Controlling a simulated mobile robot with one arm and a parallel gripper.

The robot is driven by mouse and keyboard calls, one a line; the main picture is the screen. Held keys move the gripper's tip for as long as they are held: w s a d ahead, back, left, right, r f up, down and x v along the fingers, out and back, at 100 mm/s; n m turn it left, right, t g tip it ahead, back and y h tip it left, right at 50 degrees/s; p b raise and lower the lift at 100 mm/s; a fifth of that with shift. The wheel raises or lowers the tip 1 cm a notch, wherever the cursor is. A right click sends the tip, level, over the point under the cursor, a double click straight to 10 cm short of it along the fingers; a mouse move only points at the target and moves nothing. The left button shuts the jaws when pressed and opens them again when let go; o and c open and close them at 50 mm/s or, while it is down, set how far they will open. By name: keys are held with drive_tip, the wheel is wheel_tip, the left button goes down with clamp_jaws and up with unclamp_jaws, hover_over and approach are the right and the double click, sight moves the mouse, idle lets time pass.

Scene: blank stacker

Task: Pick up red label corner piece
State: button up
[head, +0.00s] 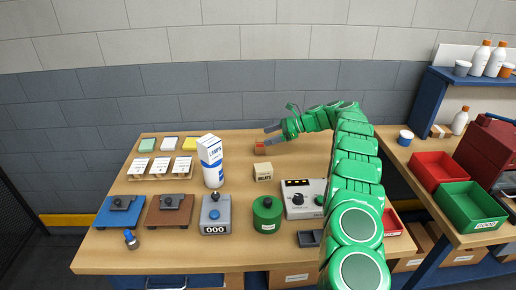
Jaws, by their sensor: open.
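A small brown piece with a red part (260,149) rests on the wooden table (300,155) near its back edge, left of my arm. It is likely the red label corner piece, but it is too small to make out its shape. My gripper (269,134) is open, just above and behind this piece in the picture, with its fingers pointing left. No object shows between the fingers. Whether a finger touches the piece cannot be told.
A white carton on a blue-banded bottle (212,165) stands left of the piece. A cream box (263,172) stands in front of it. A white device (301,198), a green canister (267,214) and a grey counter (215,214) line the front. Table right of the piece is clear.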

sight(256, 144)
drive_tip(key=shift+w+d+f+m, duration=0.2)
drive_tip(key=shift+w+d+f, duration=0.15)
drive_tip(key=shift+f, duration=0.25)
drive_tip(key=shift+w+d+f+m, duration=0.2)
drive_tip(key=shift+w+d+f, duration=0.1)
drive_tip(key=shift+f, duration=0.25)
drive_tip(key=shift+x, duration=3.95)
drive_tip(key=shift+f, duration=0.1)
drive_tip(key=c, duration=1)
